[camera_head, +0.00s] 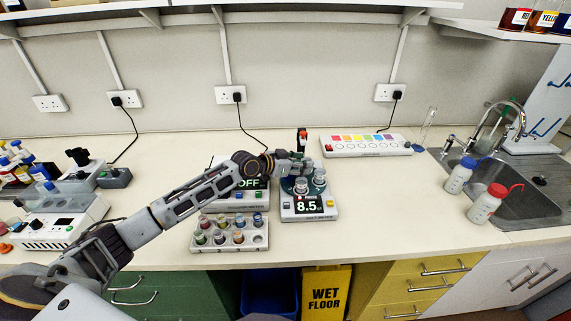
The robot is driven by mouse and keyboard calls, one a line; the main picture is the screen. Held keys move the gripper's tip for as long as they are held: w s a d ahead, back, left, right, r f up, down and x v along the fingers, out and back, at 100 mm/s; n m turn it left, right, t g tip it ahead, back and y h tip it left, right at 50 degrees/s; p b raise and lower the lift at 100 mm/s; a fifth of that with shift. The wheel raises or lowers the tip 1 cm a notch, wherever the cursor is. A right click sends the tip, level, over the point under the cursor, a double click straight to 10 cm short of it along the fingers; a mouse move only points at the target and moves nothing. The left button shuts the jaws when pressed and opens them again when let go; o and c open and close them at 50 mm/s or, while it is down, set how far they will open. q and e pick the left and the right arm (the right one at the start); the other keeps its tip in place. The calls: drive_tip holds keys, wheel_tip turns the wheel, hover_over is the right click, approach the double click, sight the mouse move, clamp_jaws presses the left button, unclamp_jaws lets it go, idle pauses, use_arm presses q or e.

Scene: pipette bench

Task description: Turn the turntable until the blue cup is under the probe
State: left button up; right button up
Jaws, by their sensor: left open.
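The turntable (290,186) is a dark teal disc on top of a small white instrument (310,214) whose screen reads 8.5. Small pale cups (302,186) stand on its front and right side; their colours are too small to tell, and I cannot pick out the blue cup. A dark upright part with an orange-red patch (302,138), possibly the probe, rises behind the turntable. My left gripper (303,165) is open over the back of the turntable, close to the cups, and hides part of the disc. I cannot tell whether it touches anything. My right gripper is out of view.
A rack of coloured-top vials (230,239) stands left of the instrument, before a box reading OFF (251,184). A white strip with coloured squares (366,146) lies behind right. The counter right of the instrument is clear.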

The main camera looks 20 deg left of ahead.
use_arm(q)
drive_tip(key=v, duration=1.1)
drive_tip(key=shift+s+a, duration=0.25)
idle(0.3)
drive_tip(key=shift+r, duration=0.2)
